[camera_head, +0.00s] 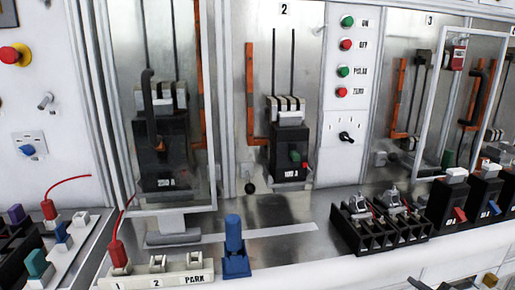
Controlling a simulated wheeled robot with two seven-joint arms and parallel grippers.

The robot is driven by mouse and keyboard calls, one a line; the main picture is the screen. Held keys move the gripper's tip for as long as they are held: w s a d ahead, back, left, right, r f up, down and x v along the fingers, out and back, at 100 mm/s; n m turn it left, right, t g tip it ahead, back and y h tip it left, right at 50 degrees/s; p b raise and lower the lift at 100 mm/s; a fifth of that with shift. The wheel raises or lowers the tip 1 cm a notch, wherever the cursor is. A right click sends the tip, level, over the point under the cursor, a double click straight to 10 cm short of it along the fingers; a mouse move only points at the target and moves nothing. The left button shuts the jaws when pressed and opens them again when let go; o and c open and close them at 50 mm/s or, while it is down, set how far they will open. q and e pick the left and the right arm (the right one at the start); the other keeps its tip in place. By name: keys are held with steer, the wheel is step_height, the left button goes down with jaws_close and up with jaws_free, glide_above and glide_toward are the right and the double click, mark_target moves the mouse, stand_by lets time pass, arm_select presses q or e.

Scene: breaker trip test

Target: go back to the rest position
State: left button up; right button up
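Neither of my grippers can be made out in the head view. The breaker cabinet fills the picture. A large black breaker (160,150) stands in the left bay behind a clear cover. A blue upright handle piece (234,247) stands on the front ledge, right of the white strip marked 1, 2 and PARK (165,277). A red plug (118,254) with a red lead stands at position 1 of this strip.
A column of green and red buttons (345,45) sits above a black selector knob (346,137). A black open-topped tray (380,232) and several black units (447,205) line the right ledge. Small dark and tan parts are cut off at the bottom right; I cannot identify them.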

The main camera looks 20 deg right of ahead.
steer(key=s+a+f+m+g+y, duration=0.2)
steer(key=s+a+f, duration=0.2)
steer(key=a+f, duration=0.55)
steer(key=s+a+f+y, duration=0.1)
steer(key=s+a+f, duration=0.1)
steer(key=a, duration=0.7)
steer(key=s+a+f+m+g+y, duration=0.1)
steer(key=a+f, duration=0.3)
steer(key=a, duration=0.5)
steer(key=shift+s+a+m+g+y, duration=0.3)
steer(key=shift+s+a+y, duration=0.05)
steer(key=shift+s+y, duration=0.1)
steer(key=shift+d, duration=0.1)
